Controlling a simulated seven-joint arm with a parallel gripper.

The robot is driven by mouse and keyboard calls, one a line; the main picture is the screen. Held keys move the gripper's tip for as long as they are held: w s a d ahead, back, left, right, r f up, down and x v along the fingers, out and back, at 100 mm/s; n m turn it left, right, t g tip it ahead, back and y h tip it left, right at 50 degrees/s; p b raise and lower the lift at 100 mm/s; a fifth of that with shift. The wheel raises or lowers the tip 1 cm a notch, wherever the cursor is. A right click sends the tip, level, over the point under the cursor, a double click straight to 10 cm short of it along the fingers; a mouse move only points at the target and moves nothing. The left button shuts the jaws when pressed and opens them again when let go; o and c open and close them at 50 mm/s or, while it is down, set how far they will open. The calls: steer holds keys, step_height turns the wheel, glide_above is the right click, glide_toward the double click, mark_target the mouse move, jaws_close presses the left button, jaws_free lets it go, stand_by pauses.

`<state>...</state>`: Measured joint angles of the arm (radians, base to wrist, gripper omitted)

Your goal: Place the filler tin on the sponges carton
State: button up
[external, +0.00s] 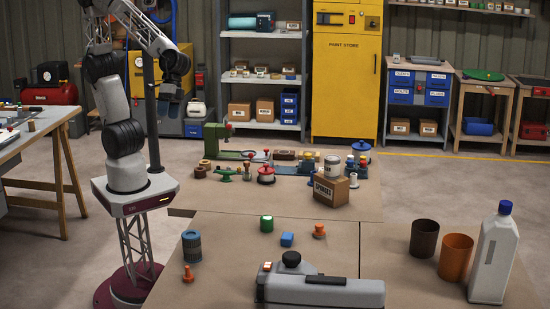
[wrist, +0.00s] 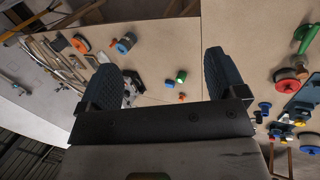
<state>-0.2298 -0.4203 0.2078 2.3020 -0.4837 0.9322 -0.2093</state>
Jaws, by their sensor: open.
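The sponges carton (external: 331,191) is a brown box with a "SPONGES" label, standing on the far table in the external view. A pale grey tin (external: 333,167), which looks like the filler tin, appears to stand upright on the carton's top; its label is too small to read. My gripper (external: 171,103) is raised at the left, well apart from the carton and tin. In the wrist view my gripper (wrist: 160,62) has its two dark fingers wide apart with nothing between them. I cannot make out the carton or the tin in the wrist view.
A blue-lidded pot (external: 362,152), a red-lidded pot (external: 266,175) and several small items crowd the far table around the carton.

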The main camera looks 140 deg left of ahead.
steer(key=s+d+m+y, duration=0.3)
steer(key=s+m, duration=0.5)
steer(key=s, duration=0.6)
steer(key=shift+s+d+f+y, duration=0.15)
steer(key=shift+d+f+y, duration=0.1)
steer(key=shift+d+y, duration=0.15)
